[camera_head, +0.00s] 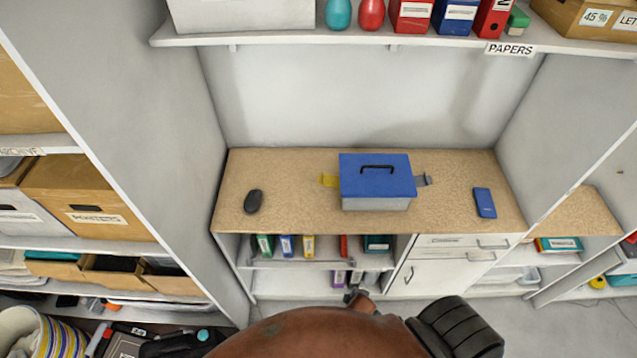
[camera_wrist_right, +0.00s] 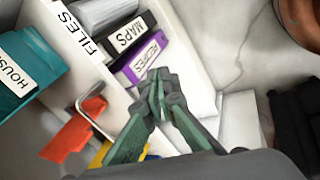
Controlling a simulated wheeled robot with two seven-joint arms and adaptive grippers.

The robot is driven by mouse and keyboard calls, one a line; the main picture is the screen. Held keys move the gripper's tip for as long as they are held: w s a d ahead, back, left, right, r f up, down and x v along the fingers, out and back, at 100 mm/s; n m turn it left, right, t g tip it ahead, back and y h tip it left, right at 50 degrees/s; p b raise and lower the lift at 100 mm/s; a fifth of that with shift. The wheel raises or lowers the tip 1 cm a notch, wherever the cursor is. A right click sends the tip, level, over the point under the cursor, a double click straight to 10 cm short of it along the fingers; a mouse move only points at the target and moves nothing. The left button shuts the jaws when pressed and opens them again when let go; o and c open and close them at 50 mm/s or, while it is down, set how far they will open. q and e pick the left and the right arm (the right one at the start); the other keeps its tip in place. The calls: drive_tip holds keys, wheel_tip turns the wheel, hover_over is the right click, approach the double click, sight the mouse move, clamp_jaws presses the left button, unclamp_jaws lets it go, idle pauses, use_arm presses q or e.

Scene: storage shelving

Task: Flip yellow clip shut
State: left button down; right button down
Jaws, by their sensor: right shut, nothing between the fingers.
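The yellow clip (camera_head: 328,181) sticks out flat from the left side of a grey box with a blue lid (camera_head: 376,186) on the wooden desktop; it looks flipped open. A grey clip (camera_head: 424,180) sticks out on the box's right side. The lid lies closed on the box. My right gripper (camera_wrist_right: 158,85) is shut and empty, in front of the shelf below the desktop. In the head view it shows small and dark (camera_head: 354,295), well below and in front of the box, partly hidden by my arm. My left gripper is not in view.
A black mouse (camera_head: 254,201) lies left of the box and a blue phone (camera_head: 484,203) right of it. The desktop (camera_head: 290,210) around the box is otherwise clear. Binders stand under the desktop, including a purple one (camera_wrist_right: 145,60). A loaded shelf (camera_head: 330,39) hangs above.

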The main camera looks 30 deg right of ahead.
drive_tip(key=w+d+r+n+t+h+p, duration=0.1)
drive_tip(key=w+d+r+p, duration=0.15)
drive_tip(key=r, duration=0.85)
drive_tip(key=w+d+r+n+t+h+p, duration=0.1)
drive_tip(key=w+r+n+h, duration=0.15)
drive_tip(key=r, duration=0.85)
drive_tip(key=w+d+r+t+p, duration=0.15)
drive_tip(key=w+r, duration=0.25)
drive_tip(key=r, duration=0.8)
drive_tip(key=w+n, duration=0.2)
drive_tip(key=w+a+n+t+h, duration=0.1)
drive_tip(key=w+n, duration=0.1)
drive_tip(key=w+a+r+n, duration=0.1)
drive_tip(key=w+n, duration=0.1)
drive_tip(key=n, duration=0.1)
drive_tip(key=shift+w+t, duration=0.2)
drive_tip(key=shift+t, duration=0.15)
drive_tip(key=w+a+n+t, duration=0.1)
drive_tip(key=w+a+n, duration=0.1)
drive_tip(key=n, duration=0.1)
drive_tip(key=w+a+n+t, duration=0.1)
drive_tip(key=w+a+n, duration=0.1)
drive_tip(key=w+n, duration=0.1)
drive_tip(key=w+a+n+t, duration=0.1)
drive_tip(key=w+a+n, duration=0.1)
drive_tip(key=n, duration=0.1)
drive_tip(key=shift+w+r+y, duration=0.15)
drive_tip(key=shift+r+y, duration=0.1)
drive_tip(key=shift+r, duration=0.15)
